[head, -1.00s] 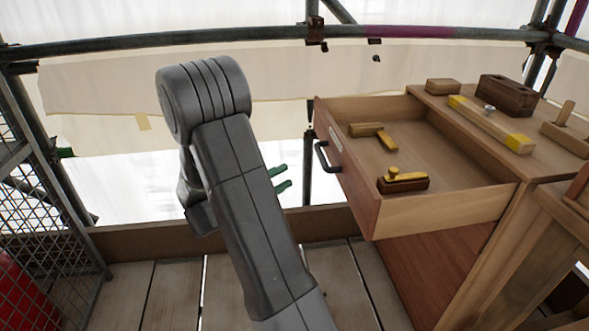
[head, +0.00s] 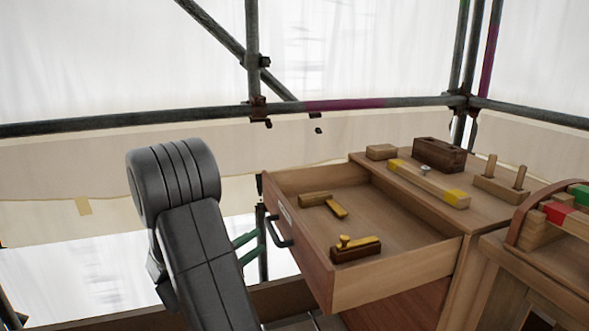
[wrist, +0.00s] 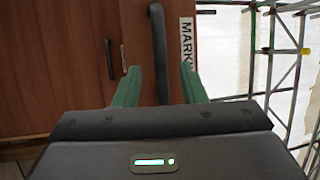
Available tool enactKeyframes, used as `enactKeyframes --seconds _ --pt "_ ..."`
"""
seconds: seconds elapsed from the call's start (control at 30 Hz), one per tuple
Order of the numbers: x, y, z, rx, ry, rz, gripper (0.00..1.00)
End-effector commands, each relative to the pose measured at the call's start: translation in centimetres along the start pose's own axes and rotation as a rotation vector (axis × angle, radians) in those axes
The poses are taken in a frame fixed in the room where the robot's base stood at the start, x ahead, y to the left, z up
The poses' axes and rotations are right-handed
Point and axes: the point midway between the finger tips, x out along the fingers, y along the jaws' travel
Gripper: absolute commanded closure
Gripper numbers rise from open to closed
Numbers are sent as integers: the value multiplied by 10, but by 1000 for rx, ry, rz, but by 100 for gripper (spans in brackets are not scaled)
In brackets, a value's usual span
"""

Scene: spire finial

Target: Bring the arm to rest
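My gripper (wrist: 160,84) is open, its two green fingers well apart with nothing held. In the wrist view the dark drawer handle (wrist: 158,40) runs upright between the fingers in the picture; I cannot tell the depth gap. In the head view the green fingers (head: 247,245) show just left of the handle (head: 279,231), partly hidden behind my grey arm (head: 200,255). The drawer (head: 400,284) is pulled out of the wooden cabinet. It holds a wooden mallet-like tool (head: 322,203) and a small brass-topped plane (head: 355,250).
The cabinet top carries a level-like bar (head: 427,183), a dark block (head: 439,154), a small block (head: 381,152) and a pegged block (head: 501,183). A tote (head: 550,220) with coloured pieces stands at right. A scaffold rail (head: 190,115) crosses behind. Open space lies left of my arm.

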Motion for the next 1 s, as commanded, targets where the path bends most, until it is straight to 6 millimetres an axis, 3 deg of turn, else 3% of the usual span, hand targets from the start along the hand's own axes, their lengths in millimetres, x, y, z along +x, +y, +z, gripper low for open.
enactKeyframes --seconds 0.2,0.4,1.0 --pt "40 1 -1 1 4 0 62" --pt "61 0 0 1 1 0 62" --pt "66 6 0 -5 -2 2 62"
